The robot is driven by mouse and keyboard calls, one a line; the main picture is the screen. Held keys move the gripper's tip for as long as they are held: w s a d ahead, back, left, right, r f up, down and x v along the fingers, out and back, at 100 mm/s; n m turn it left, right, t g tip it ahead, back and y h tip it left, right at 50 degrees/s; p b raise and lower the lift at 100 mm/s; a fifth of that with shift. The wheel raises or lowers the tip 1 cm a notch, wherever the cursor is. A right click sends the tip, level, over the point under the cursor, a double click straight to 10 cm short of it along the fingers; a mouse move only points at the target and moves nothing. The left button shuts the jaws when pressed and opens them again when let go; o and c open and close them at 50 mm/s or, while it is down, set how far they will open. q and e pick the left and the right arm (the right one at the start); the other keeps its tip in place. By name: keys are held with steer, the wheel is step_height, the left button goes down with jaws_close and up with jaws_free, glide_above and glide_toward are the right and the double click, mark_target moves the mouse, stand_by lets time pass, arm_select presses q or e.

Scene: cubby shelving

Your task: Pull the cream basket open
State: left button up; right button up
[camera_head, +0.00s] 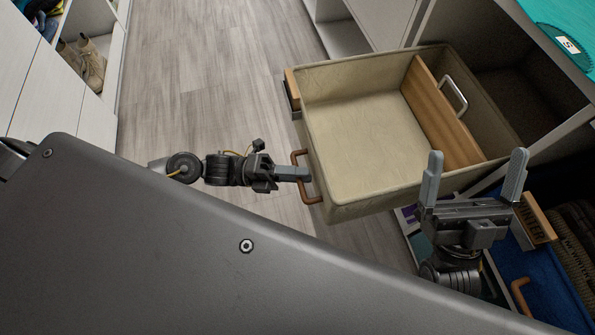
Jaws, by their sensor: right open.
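The cream basket (365,135) stands well out of its cubby, open at the top. Its back part is still at the cubby opening. A brown loop handle (304,194) is on its front. My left gripper (303,174) is at that handle, its fingers across the bar. They look shut on it, though one finger hides the other. My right gripper (475,175) is open and empty, fingers spread, near the basket's right front corner and not holding it.
A wooden panel with a metal handle (456,97) crosses inside the basket. A blue basket (540,275) with a brown handle is at lower right. Shoes (92,66) sit in a cubby at upper left. The wood floor (210,60) between the shelves is clear.

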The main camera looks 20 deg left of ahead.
arm_select(q)
steer(key=shift+a, duration=0.1)
steer(key=v, duration=1)
steer(key=shift+s+a, duration=0.15)
steer(key=shift+a, duration=0.15)
arm_select(e)
steer(key=shift+w+a+f+g, duration=0.2)
steer(key=shift+a+f+g, duration=0.1)
steer(key=shift+g, duration=0.2)
arm_select(q)
steer(key=shift+f, duration=0.15)
arm_select(e)
steer(key=shift+r, duration=0.15)
